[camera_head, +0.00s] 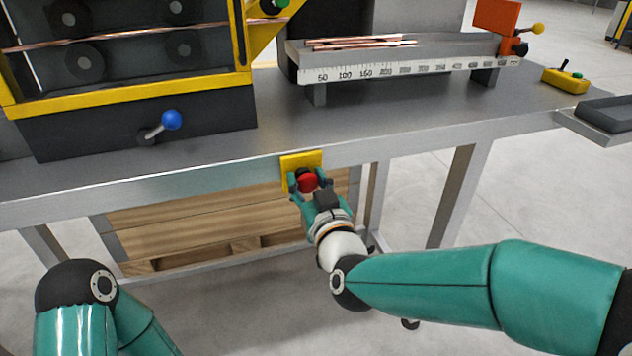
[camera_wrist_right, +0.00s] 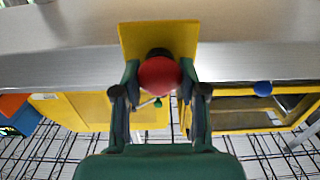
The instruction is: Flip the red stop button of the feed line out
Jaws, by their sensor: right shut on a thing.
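The red stop button (camera_head: 308,182) sits on a yellow plate (camera_head: 290,161) at the front edge of the steel bench. My right gripper (camera_head: 309,184) is at the button, with one finger on each side of it. In the right wrist view the red button (camera_wrist_right: 158,76) is between the two fingers of my right gripper (camera_wrist_right: 160,85), in front of the yellow plate (camera_wrist_right: 135,38) and its black collar. The gripper is shut on the button. My left arm shows at the lower left of the head view, but its gripper is out of view.
A yellow-framed machine with a blue-knobbed lever (camera_head: 171,120) stands on the bench at left. A ruled rail (camera_head: 390,68) with copper tubes (camera_head: 360,42) is behind. A yellow box (camera_head: 566,80) and grey tray (camera_head: 605,112) are at right. A wooden crate (camera_head: 190,220) is under the bench.

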